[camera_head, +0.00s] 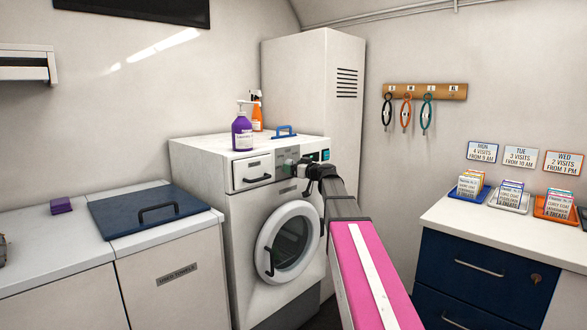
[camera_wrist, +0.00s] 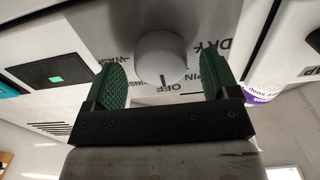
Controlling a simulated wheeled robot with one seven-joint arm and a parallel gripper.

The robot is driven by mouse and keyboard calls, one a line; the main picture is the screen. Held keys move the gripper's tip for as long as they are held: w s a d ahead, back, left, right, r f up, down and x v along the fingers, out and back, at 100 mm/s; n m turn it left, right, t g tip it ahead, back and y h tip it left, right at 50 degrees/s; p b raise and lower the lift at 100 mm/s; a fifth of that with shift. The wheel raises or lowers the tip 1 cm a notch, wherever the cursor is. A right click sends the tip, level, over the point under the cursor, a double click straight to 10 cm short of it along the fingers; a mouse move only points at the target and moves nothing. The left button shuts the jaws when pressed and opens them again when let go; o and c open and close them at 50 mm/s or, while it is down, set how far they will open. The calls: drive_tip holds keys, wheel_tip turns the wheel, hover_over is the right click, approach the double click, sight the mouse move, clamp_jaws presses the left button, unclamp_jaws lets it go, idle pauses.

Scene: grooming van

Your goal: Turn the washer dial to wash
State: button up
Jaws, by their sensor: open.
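The white washer (camera_head: 275,225) stands against the back wall in the head view, with a round door and a control panel at its top front. DRY and SPIN are printed on the right; a label on the left appears to read WASH. My gripper (camera_wrist: 163,78) is open, its green fingers on either side of the dial; I cannot tell whether they touch it. In the head view my gripper (camera_head: 296,168) is at the panel and hides the dial.
A purple bottle (camera_head: 242,132), an orange spray bottle (camera_head: 257,112) and a blue handle (camera_head: 284,131) are on the washer top. A detergent drawer (camera_head: 252,171) is left of my gripper. A tall white cabinet (camera_head: 312,80) stands behind. A counter (camera_head: 500,225) with navy drawers is at right.

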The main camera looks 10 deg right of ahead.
drive_tip(key=shift+w+a, duration=0.2)
drive_tip(key=shift+w, duration=0.05)
drive_tip(key=c, duration=0.9)
drive_tip(key=shift+m, duration=9)
